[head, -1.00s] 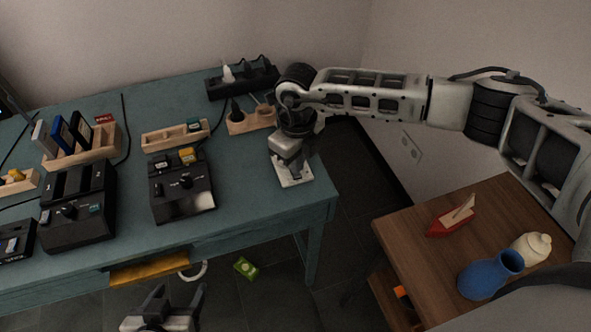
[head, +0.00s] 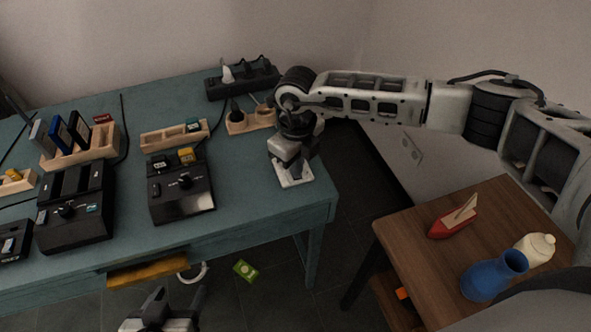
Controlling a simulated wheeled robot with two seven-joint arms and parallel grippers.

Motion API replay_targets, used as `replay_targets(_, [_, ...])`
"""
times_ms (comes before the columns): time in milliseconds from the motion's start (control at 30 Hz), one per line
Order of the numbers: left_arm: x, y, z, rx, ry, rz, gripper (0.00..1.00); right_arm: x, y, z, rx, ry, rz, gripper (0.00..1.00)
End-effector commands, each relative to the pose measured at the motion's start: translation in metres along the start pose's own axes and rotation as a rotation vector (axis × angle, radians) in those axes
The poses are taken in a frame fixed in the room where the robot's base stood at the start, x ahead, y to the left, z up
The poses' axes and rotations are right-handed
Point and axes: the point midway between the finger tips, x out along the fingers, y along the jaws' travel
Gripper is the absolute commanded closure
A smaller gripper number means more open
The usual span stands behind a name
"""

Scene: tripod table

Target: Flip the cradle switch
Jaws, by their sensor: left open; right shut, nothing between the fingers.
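A black two-slot cradle (head: 75,218) stands on the left of the table, with a dark knob and a teal marked part on its front; which part is its switch I cannot tell. A second black box (head: 181,205) with a small lever or knob and a yellow block at its back stands to its right. My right gripper (head: 297,176) is shut and empty, pointing down over a small white plate (head: 290,182) near the table's right edge, well away from both boxes. Whether it touches the plate is unclear. My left gripper (head: 176,301) is open and empty, below the table's front edge.
The teal table (head: 250,205) also bears a wooden rack with upright cartridges (head: 80,145), a wooden tray (head: 172,137) and a power strip (head: 242,80). A drawer (head: 148,272) shows at the front.

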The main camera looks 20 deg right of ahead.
Motion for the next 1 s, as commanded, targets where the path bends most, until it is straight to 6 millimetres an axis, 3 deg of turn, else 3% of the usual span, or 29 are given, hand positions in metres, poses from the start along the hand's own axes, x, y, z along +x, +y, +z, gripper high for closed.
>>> replay_targets(133, [-0.001, 0.0, -0.002, 0.001, 0.0, 0.0, 0.34, -0.003, 0.001, -0.004, 0.0, 0.014, 0.002, 1.0])
replay_targets(800, [-0.024, 0.002, -0.032, 0.001, -0.001, 0.0, 0.34, -0.06, 0.0, -0.002, 0.001, 0.007, 0.001, 1.0])
replay_targets(1000, [-0.027, 0.002, -0.036, 0.001, -0.001, 0.0, 0.34, -0.068, 0.0, -0.002, 0.001, 0.007, 0.001, 1.0])
